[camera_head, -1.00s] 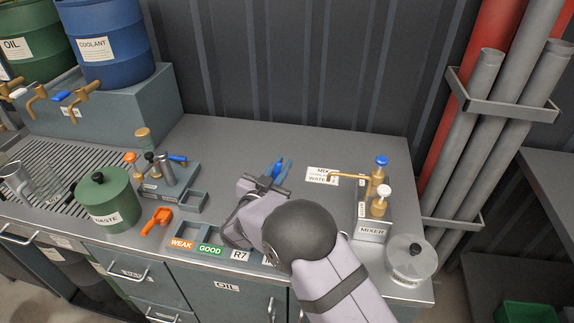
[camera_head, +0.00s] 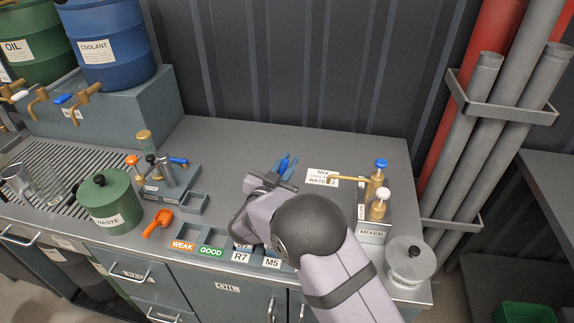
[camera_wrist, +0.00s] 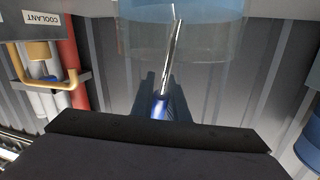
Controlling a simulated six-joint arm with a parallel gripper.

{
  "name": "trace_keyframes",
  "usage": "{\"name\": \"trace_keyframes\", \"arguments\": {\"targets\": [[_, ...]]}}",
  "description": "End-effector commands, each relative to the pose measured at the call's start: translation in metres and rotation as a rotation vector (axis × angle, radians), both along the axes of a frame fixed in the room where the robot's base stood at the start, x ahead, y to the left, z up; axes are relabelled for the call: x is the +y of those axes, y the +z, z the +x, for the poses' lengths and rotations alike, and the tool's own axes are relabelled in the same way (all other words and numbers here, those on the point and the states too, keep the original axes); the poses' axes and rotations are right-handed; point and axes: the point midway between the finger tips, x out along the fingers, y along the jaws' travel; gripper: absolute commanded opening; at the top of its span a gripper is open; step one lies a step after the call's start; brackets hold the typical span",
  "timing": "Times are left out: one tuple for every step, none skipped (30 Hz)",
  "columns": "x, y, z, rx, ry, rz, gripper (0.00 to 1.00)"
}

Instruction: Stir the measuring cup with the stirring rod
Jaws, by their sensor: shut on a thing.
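My gripper (camera_head: 284,172) is over the middle of the bench, its fingers pointing toward the back wall. In the wrist view the gripper (camera_wrist: 163,98) is shut on the stirring rod (camera_wrist: 174,52), a thin shiny rod that slants up and slightly right. A clear vessel with a bluish tint, which looks like the measuring cup (camera_wrist: 215,35), spans the top of the wrist view. The rod's far end overlaps it; I cannot tell whether it is inside. In the head view I cannot make out this vessel or the rod near my gripper.
A green waste pot (camera_head: 108,205) and an orange scoop (camera_head: 157,222) are to the left. The brass mixer taps (camera_head: 378,185) and a lidded clear jar (camera_head: 408,262) are to the right. A row of labelled trays (camera_head: 212,252) lies at the front edge.

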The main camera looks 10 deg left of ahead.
Motion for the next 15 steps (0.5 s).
{"name": "trace_keyframes", "arguments": {"targets": [[-0.001,0.007,0.002,-0.001,0.000,0.001,0.00],[-0.001,0.009,0.002,-0.001,0.000,0.001,0.00],[-0.002,0.011,0.003,-0.001,0.000,0.001,0.00],[-0.002,0.013,0.004,-0.001,0.000,0.001,0.00],[-0.003,0.015,0.005,-0.001,-0.001,0.001,0.00],[-0.004,0.018,0.006,-0.001,-0.001,0.001,0.00],[-0.004,0.020,0.007,-0.001,-0.001,0.001,0.00],[-0.005,0.022,0.007,-0.001,-0.001,0.001,0.00],[-0.005,0.025,0.008,-0.001,-0.002,0.001,0.00],[-0.006,0.027,0.009,-0.001,-0.002,0.001,0.00],[-0.006,0.029,0.010,-0.002,-0.002,0.000,0.00],[-0.007,0.031,0.011,-0.002,-0.002,0.000,0.00],[-0.007,0.033,0.012,-0.001,-0.002,0.001,0.00],[-0.007,0.035,0.012,-0.001,-0.001,0.001,0.00],[-0.008,0.038,0.013,-0.001,-0.001,0.001,0.00]]}}
